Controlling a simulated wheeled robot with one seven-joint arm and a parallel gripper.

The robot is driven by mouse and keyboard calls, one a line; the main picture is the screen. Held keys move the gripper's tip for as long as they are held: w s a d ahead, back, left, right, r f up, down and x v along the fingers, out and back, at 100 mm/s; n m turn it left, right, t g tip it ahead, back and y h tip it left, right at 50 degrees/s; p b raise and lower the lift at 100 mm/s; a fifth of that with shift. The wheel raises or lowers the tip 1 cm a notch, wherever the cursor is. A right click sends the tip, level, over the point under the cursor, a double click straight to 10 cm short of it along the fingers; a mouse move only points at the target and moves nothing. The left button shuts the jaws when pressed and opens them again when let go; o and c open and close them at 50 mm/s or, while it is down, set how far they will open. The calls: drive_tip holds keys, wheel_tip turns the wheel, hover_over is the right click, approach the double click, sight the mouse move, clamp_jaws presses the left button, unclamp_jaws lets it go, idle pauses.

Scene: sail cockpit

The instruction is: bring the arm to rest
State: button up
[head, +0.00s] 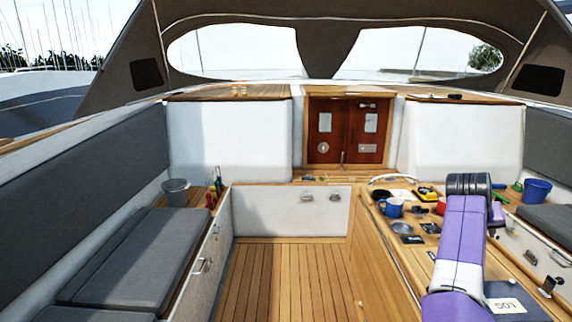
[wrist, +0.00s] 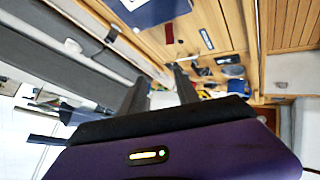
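My purple and white arm reaches up over the right side of the wooden cockpit table in the head view. My gripper (wrist: 159,80) shows in the wrist view with its two dark fingers apart. I see nothing held between them; a pale patch there looks like background. In the head view the fingers are hidden behind the dark end of the arm. The table (head: 376,258) lies below and left of the arm.
On the table are a blue mug (head: 391,208), a yellow device (head: 427,193) and several small dark items. A book marked LOG (head: 507,306) lies beside my arm. A blue bucket (head: 537,190) stands right, a grey bucket (head: 176,191) left. The floor (head: 285,280) is clear.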

drive_tip(key=s+d+f+t+h+b, duration=0.1)
drive_tip(key=s+d+f+t+h, duration=0.15)
drive_tip(key=s+f+t, duration=0.35)
drive_tip(key=s+a+f+n+t+y+b, duration=0.2)
drive_tip(key=s+a+f+n+t, duration=0.3)
drive_tip(key=s+a, duration=0.45)
drive_tip(key=s+a+f+t+y+b, duration=0.1)
drive_tip(key=s+a+y, duration=0.2)
drive_tip(key=s+a, duration=0.45)
drive_tip(key=s+a+f+t+y, duration=0.15)
drive_tip(key=s+a, duration=0.35)
drive_tip(key=s, duration=0.6)
drive_tip(key=s+a+f+y+b, duration=0.1)
drive_tip(key=s+a+y, duration=0.2)
drive_tip(key=s+a, duration=0.45)
drive_tip(key=s+a+f+g+b, duration=0.1)
drive_tip(key=s+f+g, duration=0.1)
drive_tip(key=s, duration=0.6)
drive_tip(key=s+a+f+m+g, duration=0.1)
drive_tip(key=s+f+g, duration=0.1)
drive_tip(key=s, duration=0.6)
drive_tip(key=shift+s+a+y+b, duration=0.25)
drive_tip(key=shift+s+y+b, duration=0.05)
drive_tip(key=shift+b, duration=0.1)
drive_tip(key=shift+o, duration=0.2)
drive_tip(key=shift+w, duration=0.1)
